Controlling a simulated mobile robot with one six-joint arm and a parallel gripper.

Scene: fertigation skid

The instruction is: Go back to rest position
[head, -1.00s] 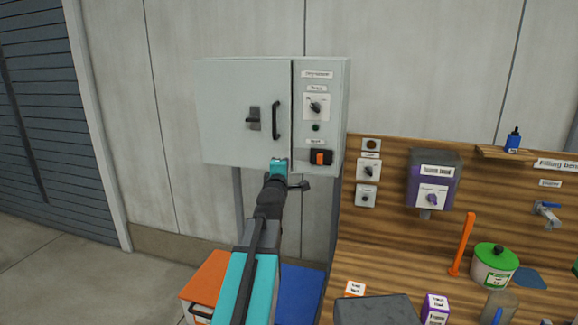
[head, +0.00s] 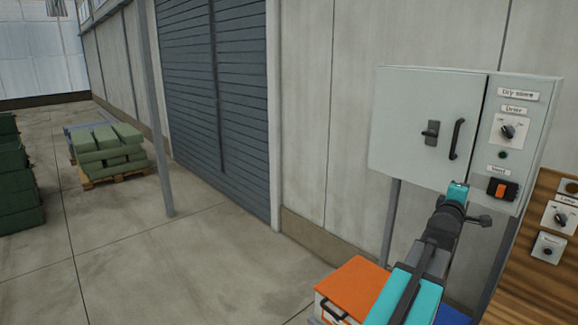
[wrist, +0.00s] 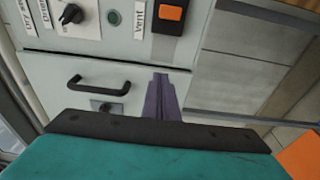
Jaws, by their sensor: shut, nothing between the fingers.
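My arm reaches up from the bottom right of the head view to just in front of the lower edge of the grey dry store cabinet (head: 412,120). In the wrist view my gripper (wrist: 161,78) has its dark fingers together, with nothing between them. The fingers point towards the cabinet, which shows its black door handle (wrist: 98,82) and the orange Vent switch (wrist: 171,12). The vent switch also shows in the head view (head: 501,189), right of my arm's end. Whether the fingertips touch the cabinet cannot be told.
An orange-lidded box (head: 353,285) stands below the cabinet, beside a blue one (head: 452,315). A wooden panel (head: 522,262) is at the right edge. A grey post (head: 154,110) and a pallet of green sacks (head: 108,155) stand at the left. The floor between is clear.

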